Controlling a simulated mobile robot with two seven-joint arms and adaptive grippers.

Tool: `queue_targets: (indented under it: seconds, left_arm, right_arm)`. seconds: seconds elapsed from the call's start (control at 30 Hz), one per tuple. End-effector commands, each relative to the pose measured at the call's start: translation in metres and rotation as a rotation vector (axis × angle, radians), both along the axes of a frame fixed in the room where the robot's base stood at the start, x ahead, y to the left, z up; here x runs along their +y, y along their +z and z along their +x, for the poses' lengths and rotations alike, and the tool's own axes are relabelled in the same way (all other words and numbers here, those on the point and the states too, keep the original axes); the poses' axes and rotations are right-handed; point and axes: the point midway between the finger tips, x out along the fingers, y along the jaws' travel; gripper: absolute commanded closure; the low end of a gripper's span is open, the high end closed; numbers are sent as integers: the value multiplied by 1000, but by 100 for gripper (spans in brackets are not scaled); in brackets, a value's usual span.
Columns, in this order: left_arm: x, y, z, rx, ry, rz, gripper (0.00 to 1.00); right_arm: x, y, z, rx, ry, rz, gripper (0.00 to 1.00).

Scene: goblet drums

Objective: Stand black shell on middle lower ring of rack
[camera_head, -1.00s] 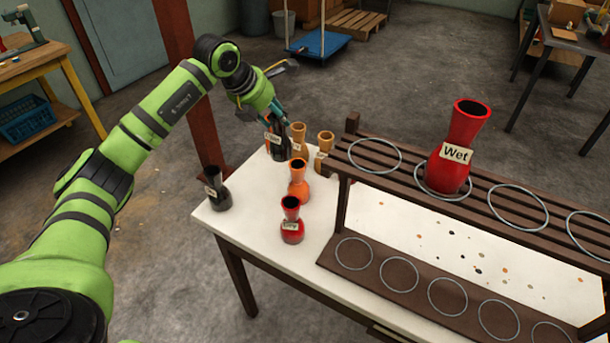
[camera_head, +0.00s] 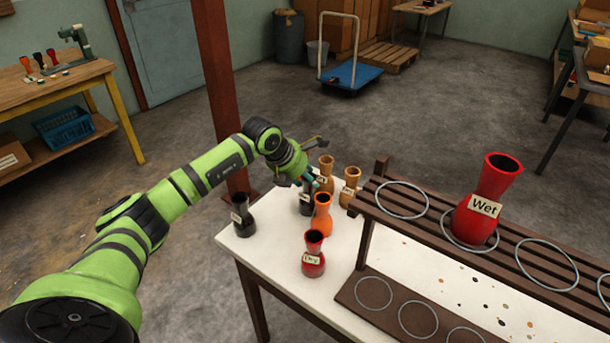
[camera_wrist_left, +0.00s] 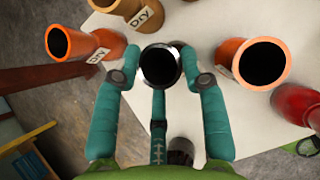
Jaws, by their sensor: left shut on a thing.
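My left gripper (camera_head: 312,180) is at the back of the white table, shut on a black shell (camera_head: 305,202). In the left wrist view, the gripper (camera_wrist_left: 160,78) has its teal fingers on both sides of the black shell's (camera_wrist_left: 160,66) dark open mouth. The shell looks upright; its base is partly hidden, so I cannot tell if it touches the table. Another black shell (camera_head: 240,215) with a tag stands at the table's left edge. The dark brown rack (camera_head: 350,294) has a lower shelf with rings; the third lower ring (camera_head: 447,332) is cut by the frame's bottom edge. My right gripper is not in view.
A small red shell (camera_head: 313,255) stands nearer the front. A large red shell (camera_head: 488,205) tagged "Wet" stands on the rack's upper level. The first lower ring (camera_head: 361,281) is empty.

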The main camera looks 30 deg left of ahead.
Motion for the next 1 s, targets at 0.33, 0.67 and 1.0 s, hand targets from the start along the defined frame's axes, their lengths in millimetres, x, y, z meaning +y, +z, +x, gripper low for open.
queue_targets:
  seconds: [0.33,0.67,1.0]
  left_arm:
    - [0,-2,0,1,-1,1,33]
    - [0,1,0,1,0,0,33]
    - [9,46,-30,-4,-1,5,33]
  right_arm:
    - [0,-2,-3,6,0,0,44]
    - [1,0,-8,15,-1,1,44]
    - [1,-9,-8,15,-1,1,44]
